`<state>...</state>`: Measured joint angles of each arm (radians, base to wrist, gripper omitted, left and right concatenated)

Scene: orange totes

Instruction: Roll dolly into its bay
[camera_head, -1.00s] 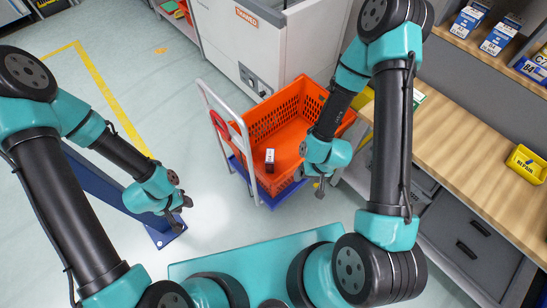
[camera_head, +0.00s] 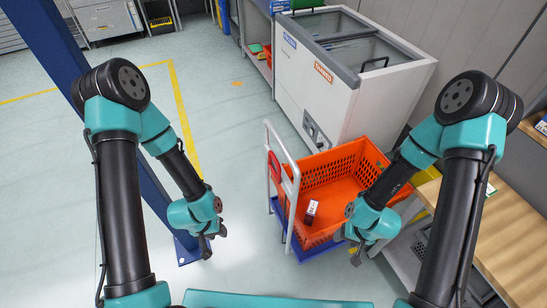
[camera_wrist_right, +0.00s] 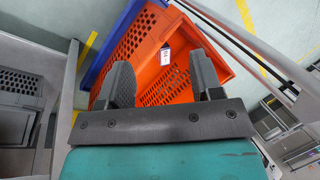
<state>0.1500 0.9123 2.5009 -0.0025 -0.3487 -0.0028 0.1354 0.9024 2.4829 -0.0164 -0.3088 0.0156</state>
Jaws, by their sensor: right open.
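The dolly is a low blue platform (camera_head: 320,248) with a grey upright push handle (camera_head: 283,160), standing on the floor at centre right in the head view. An orange tote (camera_head: 330,172) sits on it, holding a small dark and white item (camera_head: 311,212). A yellow floor line (camera_head: 186,125) runs left of the dolly. My right gripper (camera_head: 357,252) is at the tote's near right corner; in the right wrist view its jaws (camera_wrist_right: 162,82) are open and empty, with the tote beyond. My left gripper (camera_head: 213,243) hangs left of the dolly, apart from the handle; its jaw opening is unclear.
A white chest freezer (camera_head: 330,80) stands close behind the dolly. A wooden-topped workbench (camera_head: 515,215) is at the right. A blue post (camera_head: 60,60) with a floor plate stands at the left. Open floor (camera_head: 60,200) lies left, beyond the post.

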